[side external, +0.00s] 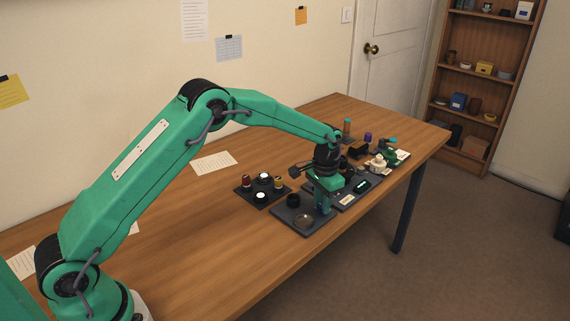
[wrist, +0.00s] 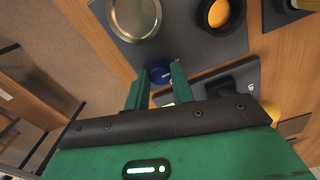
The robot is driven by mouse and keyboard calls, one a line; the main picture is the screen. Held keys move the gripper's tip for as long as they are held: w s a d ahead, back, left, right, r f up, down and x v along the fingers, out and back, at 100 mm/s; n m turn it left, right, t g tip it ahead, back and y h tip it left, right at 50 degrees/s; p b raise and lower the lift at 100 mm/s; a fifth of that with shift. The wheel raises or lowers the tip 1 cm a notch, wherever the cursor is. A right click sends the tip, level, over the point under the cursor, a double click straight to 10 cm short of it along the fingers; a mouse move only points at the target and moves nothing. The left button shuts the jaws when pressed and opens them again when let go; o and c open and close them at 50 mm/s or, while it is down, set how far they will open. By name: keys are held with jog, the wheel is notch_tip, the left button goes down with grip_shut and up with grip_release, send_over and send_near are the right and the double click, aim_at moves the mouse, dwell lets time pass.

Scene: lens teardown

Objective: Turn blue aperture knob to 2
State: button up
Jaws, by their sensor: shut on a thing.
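The blue aperture knob (wrist: 160,70) shows in the wrist view between the tips of my two green fingers, at the edge of a dark plate (wrist: 185,50). My gripper (wrist: 160,77) is shut on the knob, with a finger on either side of it. In the side view my gripper (side external: 324,207) points down at the right part of that plate (side external: 287,218). The knob is mostly hidden there by the fingers. I cannot make out a number or a pointer mark on the knob in either view.
A tray of small parts (side external: 262,190) stands to the left. More dark plates crowd the right.

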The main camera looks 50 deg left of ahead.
jog(key=shift+r, duration=0.1)
jog(key=o, duration=1)
jog(key=shift+r, duration=3.85)
